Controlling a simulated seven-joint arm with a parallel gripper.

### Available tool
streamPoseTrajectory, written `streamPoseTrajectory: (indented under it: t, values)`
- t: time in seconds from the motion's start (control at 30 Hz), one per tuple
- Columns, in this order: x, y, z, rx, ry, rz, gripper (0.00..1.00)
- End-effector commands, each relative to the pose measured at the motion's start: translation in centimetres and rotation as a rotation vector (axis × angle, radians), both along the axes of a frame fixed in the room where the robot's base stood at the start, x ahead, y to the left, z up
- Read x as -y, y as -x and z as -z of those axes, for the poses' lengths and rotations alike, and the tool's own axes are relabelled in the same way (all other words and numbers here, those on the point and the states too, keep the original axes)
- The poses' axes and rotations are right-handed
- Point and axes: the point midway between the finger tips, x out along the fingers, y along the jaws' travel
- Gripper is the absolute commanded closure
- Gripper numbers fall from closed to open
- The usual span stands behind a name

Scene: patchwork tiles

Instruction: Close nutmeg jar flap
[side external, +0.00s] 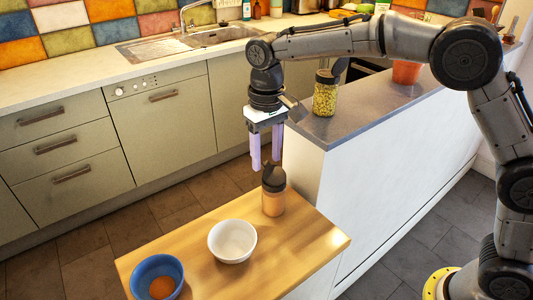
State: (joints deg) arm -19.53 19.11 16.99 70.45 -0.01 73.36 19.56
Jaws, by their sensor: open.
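The jar (273,198) with brown contents stands upright near the back edge of the wooden table (300,250). I take it to be the nutmeg jar. Its dark top (273,178) shows; a dark part sticks up from it, and I cannot tell exactly how far the flap is raised. My gripper (265,165) is above the jar, pointing down, with its two pale purple fingers apart and nothing between them. The fingertips are close over the jar's top; whether they touch it I cannot tell.
A white bowl (232,241) and a blue bowl (150,268) holding an orange item (162,287) stand on the wooden table. A jar of yellow-green contents (325,97) and an orange pot (406,72) stand on the grey counter (350,115) behind. The table's right part is clear.

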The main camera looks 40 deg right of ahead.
Motion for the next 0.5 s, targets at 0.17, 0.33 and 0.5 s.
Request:
streamPoseTrajectory:
  t: [0.17,0.33,0.5]
  values:
    - [0.0,0.01,0.07,-0.001,0.0,0.0,0.47]
    - [0.01,0.02,0.06,-0.001,0.0,0.0,0.66]
    - [0.01,0.02,0.05,-0.001,0.0,0.0,0.96]
